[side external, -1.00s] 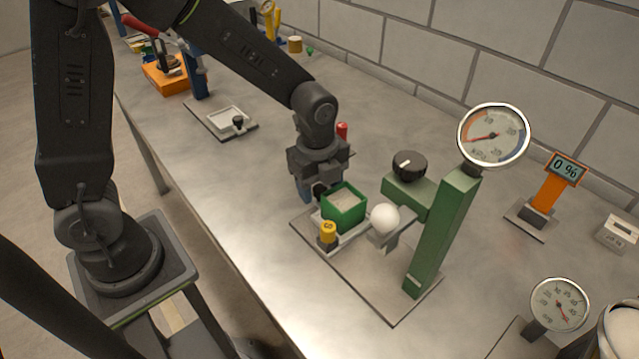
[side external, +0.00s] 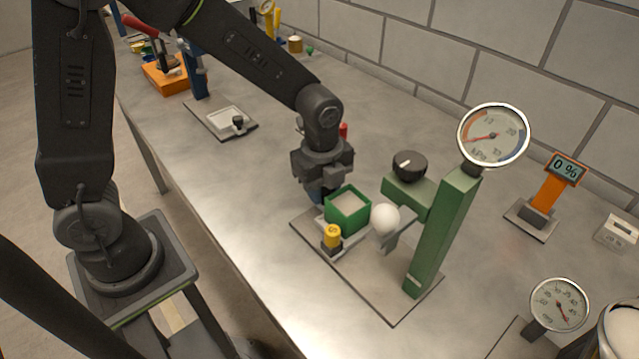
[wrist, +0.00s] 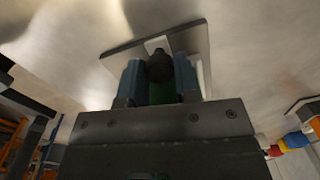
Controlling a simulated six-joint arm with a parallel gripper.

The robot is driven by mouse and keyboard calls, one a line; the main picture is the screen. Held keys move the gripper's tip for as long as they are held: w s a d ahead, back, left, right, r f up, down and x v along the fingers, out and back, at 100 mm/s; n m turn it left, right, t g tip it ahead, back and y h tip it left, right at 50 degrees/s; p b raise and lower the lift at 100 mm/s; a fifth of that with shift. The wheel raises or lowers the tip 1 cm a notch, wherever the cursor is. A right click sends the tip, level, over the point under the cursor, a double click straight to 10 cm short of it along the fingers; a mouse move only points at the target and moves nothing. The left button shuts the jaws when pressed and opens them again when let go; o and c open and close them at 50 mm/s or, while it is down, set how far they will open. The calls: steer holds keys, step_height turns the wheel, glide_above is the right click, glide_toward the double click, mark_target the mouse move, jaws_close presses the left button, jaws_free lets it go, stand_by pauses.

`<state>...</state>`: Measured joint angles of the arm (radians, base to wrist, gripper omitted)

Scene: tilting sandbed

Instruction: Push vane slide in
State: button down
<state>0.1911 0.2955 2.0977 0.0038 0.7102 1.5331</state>
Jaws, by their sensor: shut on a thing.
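The green open-topped box (side external: 348,210) holds pale sand and sits on a grey base plate (side external: 374,290). A yellow cylinder (side external: 332,236) stands at its near left corner. My gripper (side external: 320,194) is low behind the box's left side, close against it. In the wrist view my gripper (wrist: 159,72) has its two blue fingers either side of a dark round knob (wrist: 160,66), shut on it. A green surface shows behind the knob. The slide body is mostly hidden by the box and my gripper.
A white ball (side external: 385,219) sits right of the box, beside a green post (side external: 441,235) carrying a round gauge (side external: 493,135). A black dial (side external: 409,166) stands on a green block behind. Bare bench lies left of the plate.

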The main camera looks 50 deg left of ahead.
steer(key=d, duration=0.6)
steer(key=shift+d, duration=0.35)
steer(key=c, duration=0.8)
jaws_free()
steer(key=shift+c, duration=0.2)
step_height(320, 180, up, 14)
steer(key=shift+s, duration=0.25)
steer(key=shift+a+f, duration=0.1)
